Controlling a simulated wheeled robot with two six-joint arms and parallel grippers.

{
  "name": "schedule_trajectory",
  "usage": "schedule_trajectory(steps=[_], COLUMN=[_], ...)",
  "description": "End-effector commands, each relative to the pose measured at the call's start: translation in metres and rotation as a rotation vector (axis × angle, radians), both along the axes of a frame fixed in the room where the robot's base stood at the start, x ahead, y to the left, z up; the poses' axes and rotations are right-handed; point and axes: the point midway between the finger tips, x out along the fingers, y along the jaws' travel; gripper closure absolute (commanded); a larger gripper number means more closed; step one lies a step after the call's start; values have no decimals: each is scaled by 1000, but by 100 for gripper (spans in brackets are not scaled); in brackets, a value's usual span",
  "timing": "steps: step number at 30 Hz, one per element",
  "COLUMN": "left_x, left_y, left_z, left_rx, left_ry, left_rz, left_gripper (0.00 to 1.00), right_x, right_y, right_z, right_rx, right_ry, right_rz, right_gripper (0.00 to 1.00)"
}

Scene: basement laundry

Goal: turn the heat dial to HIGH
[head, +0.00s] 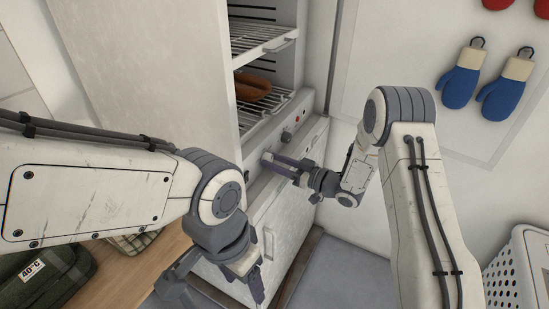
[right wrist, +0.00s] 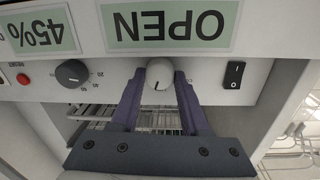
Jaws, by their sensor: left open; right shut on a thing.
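A pale round dial (right wrist: 159,75) with a short dark mark near its upper edge sits on the appliance's grey control panel (right wrist: 205,90). My right gripper (right wrist: 160,85) has its two purple fingers on either side of this dial and is shut on it. In the head view the right gripper (head: 272,161) reaches the panel from the right and covers the dial. I cannot read any HIGH marking. My left gripper (head: 215,289) is open and empty, low in front of the cabinet.
A black numbered knob (right wrist: 72,73), red reset button (right wrist: 22,79) and black rocker switch (right wrist: 233,76) flank the dial. The tall cabinet is open, with wire racks (head: 262,45) and a brown object (head: 252,88). Blue mitts (head: 460,86) hang right; a white basket (head: 515,270) stands lower right.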

Motion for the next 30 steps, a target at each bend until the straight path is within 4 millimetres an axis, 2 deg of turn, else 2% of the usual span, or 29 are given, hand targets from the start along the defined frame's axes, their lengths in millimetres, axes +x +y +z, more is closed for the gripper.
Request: schedule_trajectory(steps=[1,15,30], left_x=[0,0,0], left_y=[0,0,0], left_z=[8,37,50], left_rx=[0,0,0], left_ry=[0,0,0], left_rz=[0,0,0], left_gripper=[36,36,36], right_x=[1,2,3], right_y=[-1,-1,-2], right_z=[4,3,2], right_rx=[21,233,352], right_ry=[39,404,606], right_rz=[-3,-2,-5], right_gripper=[100,100,100])
